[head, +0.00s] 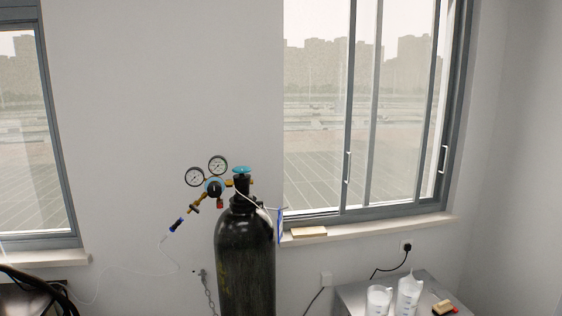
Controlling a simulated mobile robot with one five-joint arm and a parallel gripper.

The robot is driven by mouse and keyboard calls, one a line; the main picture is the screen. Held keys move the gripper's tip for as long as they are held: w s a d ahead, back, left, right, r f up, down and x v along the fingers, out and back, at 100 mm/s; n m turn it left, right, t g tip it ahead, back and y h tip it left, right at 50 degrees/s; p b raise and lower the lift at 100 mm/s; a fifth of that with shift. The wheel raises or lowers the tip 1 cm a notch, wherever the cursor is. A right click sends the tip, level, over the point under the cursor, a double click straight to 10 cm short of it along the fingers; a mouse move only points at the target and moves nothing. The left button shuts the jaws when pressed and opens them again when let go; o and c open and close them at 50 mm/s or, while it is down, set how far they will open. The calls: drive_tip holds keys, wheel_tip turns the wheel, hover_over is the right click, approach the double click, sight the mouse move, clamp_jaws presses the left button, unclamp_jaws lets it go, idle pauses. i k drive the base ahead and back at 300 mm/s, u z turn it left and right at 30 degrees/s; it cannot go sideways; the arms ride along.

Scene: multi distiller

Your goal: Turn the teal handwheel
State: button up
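The teal handwheel (241,170) sits on top of the valve of a tall black gas cylinder (245,262) in the head view. The cylinder stands upright against the wall, and its lower part is cut off by the bottom edge. A brass regulator with two round gauges (206,170) is attached on the left side of the valve. My gripper is not in view, and nothing touches the handwheel.
A thin clear hose runs from the regulator to the lower left. A metal table (350,298) with white beakers (408,295) stands at lower right. A window (370,110) and its sill (340,231) are behind. Dark cables (40,285) lie at lower left.

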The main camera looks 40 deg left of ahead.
sight(241, 170)
drive_tip(key=i, duration=1.2)
drive_tip(key=z, duration=0.65)
drive_tip(key=k, duration=0.1)
drive_tip(key=u, duration=2.25)
drive_tip(key=k, duration=0.1)
drive_tip(key=u, duration=2.35)
drive_tip(key=k, duration=0.55)
drive_tip(key=z, duration=0.4)
